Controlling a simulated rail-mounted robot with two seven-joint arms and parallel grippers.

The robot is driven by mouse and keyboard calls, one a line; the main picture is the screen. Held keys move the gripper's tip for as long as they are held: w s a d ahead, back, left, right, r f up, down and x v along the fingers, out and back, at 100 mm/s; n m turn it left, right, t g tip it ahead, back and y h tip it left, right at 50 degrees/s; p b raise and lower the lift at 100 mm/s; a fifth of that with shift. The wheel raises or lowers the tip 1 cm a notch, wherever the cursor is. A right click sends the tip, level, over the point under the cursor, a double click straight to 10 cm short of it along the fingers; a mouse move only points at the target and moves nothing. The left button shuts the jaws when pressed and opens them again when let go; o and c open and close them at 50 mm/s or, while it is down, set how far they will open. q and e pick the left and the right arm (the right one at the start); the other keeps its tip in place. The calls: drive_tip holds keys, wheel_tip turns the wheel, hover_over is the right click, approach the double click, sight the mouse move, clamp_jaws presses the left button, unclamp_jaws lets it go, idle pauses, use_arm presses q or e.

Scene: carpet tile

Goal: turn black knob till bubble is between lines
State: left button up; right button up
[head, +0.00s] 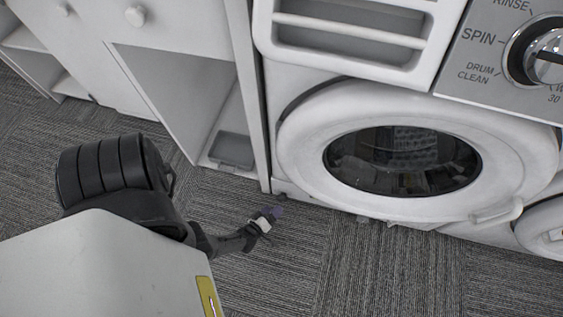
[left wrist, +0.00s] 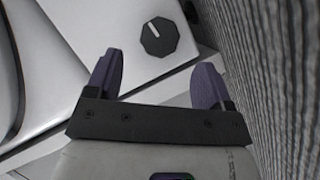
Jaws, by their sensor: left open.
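A black many-sided knob (left wrist: 159,37) with a white pointer line sits on a white surface near the top of the left wrist view. My left gripper (left wrist: 158,82) is open, its two purple fingers apart with nothing between them. The knob is beyond the fingertips, between them in the picture and not touched. In the head view the left gripper (head: 267,215) is low over the carpet, near the bottom left of the washing machine (head: 297,97). I cannot make out the knob there. No bubble or lines show in either view. My right gripper is out of view.
The washing machine has a round door (head: 405,212) and a large dial (head: 545,55) at top right. A white cabinet (head: 180,20) with an open compartment and a grey bin (head: 232,150) stands to its left. Grey carpet (head: 350,270) in front is clear.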

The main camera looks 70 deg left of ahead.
sight(281, 201)
use_arm(q)
drive_tip(key=b+x, duration=0.1)
drive_tip(key=x, duration=0.4)
drive_tip(key=shift+f+b, duration=0.15)
drive_tip(key=shift+b, duration=0.15)
drive_tip(key=shift+w+a+f, duration=0.1)
drive_tip(key=shift+w+a, duration=0.3)
drive_tip(key=shift+w, duration=0.2)
drive_tip(key=c, duration=0.9)
